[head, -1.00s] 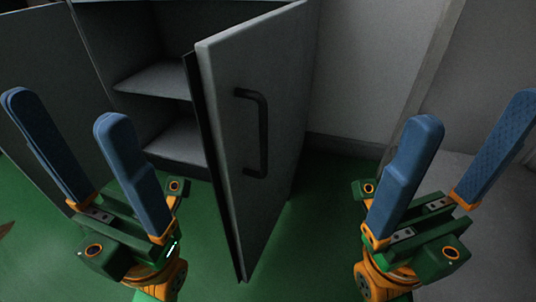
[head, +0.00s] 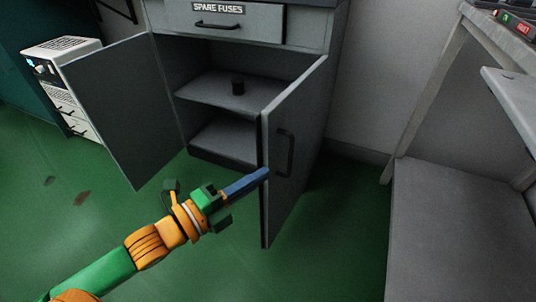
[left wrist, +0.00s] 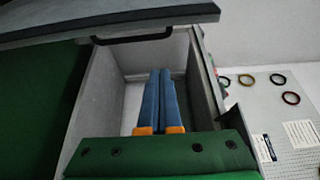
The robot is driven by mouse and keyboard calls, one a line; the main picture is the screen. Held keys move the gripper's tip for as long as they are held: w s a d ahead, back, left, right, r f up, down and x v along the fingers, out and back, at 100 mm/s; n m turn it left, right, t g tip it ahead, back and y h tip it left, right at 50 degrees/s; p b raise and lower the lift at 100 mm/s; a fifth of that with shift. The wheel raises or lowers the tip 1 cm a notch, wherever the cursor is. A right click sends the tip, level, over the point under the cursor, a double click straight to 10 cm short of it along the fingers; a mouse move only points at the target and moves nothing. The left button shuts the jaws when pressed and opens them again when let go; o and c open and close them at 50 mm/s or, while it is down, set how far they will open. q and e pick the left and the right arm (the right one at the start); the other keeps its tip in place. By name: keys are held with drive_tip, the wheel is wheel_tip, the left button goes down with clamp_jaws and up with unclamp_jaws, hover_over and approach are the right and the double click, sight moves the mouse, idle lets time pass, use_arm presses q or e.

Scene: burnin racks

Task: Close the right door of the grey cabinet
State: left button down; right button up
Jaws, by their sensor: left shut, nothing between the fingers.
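The grey cabinet (head: 310,38) has both doors open. Its right door (head: 290,185) stands swung outward, with a black bar handle (head: 284,153) on its outer face. My left gripper (head: 265,172) is shut and empty. Its blue fingertips are at the free edge of the right door in the head view; I cannot tell whether they touch it. In the left wrist view the shut fingers (left wrist: 159,88) point away below a dark panel (left wrist: 110,22) with a black handle, which looks like the right door. My right gripper is out of view.
The cabinet's left door (head: 125,105) is also open. A grey bench (head: 455,215) is at the right, and a white unit (head: 62,75) at the far left. Green floor in front is clear.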

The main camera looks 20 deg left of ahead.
sight(266, 155)
use_arm(q)
drive_tip(key=w+b, duration=0.1)
drive_tip(key=w, duration=0.2)
drive_tip(key=w+b, duration=0.1)
drive_tip(key=w, duration=0.2)
drive_tip(key=shift+w+f, duration=0.2)
drive_tip(key=shift+w, duration=0.1)
drive_tip(key=shift+a+r, duration=0.25)
drive_tip(key=shift+a, duration=0.05)
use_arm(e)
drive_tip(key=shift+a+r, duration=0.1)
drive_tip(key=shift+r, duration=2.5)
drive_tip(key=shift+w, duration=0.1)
